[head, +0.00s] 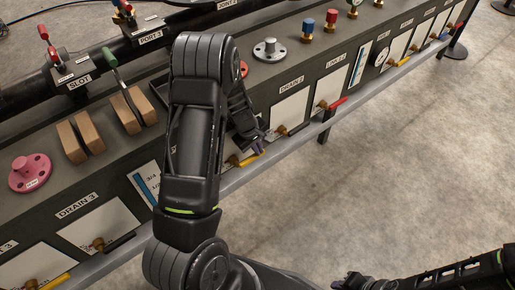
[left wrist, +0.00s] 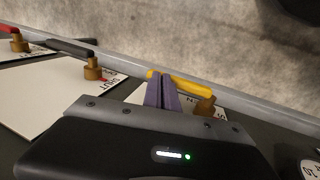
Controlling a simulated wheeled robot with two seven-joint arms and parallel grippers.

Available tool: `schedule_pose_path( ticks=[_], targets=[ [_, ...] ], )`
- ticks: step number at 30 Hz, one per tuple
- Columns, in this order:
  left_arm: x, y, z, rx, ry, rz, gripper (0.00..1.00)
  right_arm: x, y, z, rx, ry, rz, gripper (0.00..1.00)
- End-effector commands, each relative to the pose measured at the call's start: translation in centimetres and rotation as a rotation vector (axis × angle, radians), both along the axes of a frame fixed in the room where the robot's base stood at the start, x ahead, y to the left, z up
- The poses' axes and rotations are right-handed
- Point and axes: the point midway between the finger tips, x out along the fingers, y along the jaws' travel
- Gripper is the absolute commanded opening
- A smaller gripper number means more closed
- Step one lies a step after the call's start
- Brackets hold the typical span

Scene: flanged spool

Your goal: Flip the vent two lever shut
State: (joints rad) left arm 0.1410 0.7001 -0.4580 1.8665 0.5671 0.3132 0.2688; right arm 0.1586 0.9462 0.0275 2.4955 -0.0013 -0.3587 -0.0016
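The purple fingers of my left gripper (left wrist: 160,78) are together, with tips at the lever's free end; contact is unclear. My right gripper (head: 352,281) is at the bottom edge, far from the panel, its opening unclear.
A black lever (head: 300,127) on the drain 2 plate and a red lever (head: 337,103) are farther right along the panel. Another black lever (head: 120,243) is at the lower left. A grey rail (head: 270,153) runs along the panel's front edge.

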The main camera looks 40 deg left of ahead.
Motion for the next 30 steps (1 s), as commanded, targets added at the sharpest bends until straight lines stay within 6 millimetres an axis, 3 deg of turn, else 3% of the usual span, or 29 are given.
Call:
schedule_pose_path(
  ticks=[5,10,21,30],
  targets=[
    [0.0,0.2,1.7,0.000,0.000,0.000,0.00,0.0,0.0,1.5,0.000,0.000,0.001,0.21],
    [0.0,0.9,5.0,0.001,-0.004,0.000,0.00,0.0,0.0,4.2,0.000,-0.001,0.002,0.21],
    [0.1,0.8,12.5,0.001,-0.005,-0.002,0.00,0.0,0.0,5.9,0.000,-0.001,0.002,0.21],
    [0.0,0.8,14.1,0.000,-0.002,0.000,0.00,0.0,0.0,6.2,0.000,-0.001,0.002,0.21]
  ],
)
